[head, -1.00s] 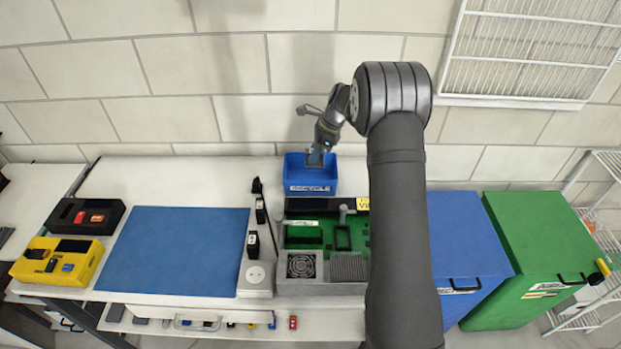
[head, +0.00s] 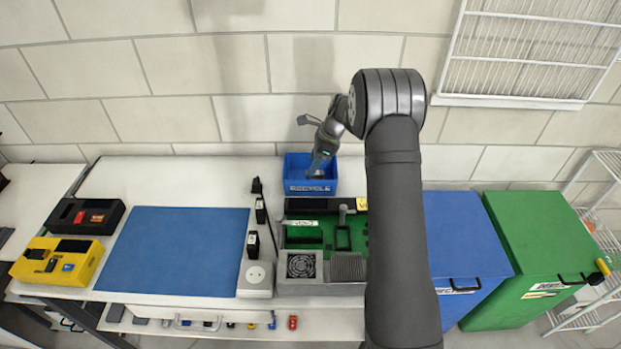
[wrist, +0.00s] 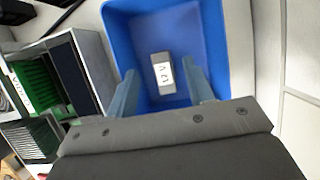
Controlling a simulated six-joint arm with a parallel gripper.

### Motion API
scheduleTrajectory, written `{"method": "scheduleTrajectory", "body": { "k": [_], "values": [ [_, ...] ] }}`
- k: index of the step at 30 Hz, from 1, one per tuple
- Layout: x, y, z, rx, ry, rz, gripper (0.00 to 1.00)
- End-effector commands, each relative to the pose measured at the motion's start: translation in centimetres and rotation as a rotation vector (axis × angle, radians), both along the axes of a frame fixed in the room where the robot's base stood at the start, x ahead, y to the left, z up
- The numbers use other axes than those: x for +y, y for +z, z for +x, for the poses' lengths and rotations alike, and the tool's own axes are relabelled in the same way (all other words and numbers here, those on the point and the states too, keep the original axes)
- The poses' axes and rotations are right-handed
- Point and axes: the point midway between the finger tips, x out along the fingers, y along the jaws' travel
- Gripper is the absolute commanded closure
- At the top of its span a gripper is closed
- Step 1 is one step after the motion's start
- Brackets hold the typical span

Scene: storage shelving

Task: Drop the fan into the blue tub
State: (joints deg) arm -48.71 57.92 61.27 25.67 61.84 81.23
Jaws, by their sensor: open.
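The blue tub (head: 297,188) stands at the back of the bench against the wall. My gripper (head: 317,172) points down into it, its fingertips at or below rim height. In the wrist view the gripper (wrist: 158,72) is open, its two blue-grey fingers apart. A small grey block with a white label (wrist: 163,74) lies on the floor of the tub (wrist: 120,22), between and beyond the fingers; I cannot read its label. A black round fan (head: 301,264) sits in the grey and green unit in front of the tub.
The grey and green unit (head: 322,288) stands close in front of the tub. A blue mat (head: 175,250) covers the bench at left, with yellow (head: 62,262) and black (head: 85,217) boxes beyond it. Blue (head: 470,245) and green (head: 535,250) bins stand at right.

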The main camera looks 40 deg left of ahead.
Motion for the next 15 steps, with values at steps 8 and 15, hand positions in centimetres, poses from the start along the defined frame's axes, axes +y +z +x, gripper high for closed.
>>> {"method": "scheduleTrajectory", "body": {
  "k": [8, 15],
  "values": [
    [-0.9, 3.2, 1.0, -0.003, -0.002, 0.003, 0.52],
    [-2.5, 8.8, 2.6, -0.004, -0.001, 0.004, 0.52]
  ]
}}
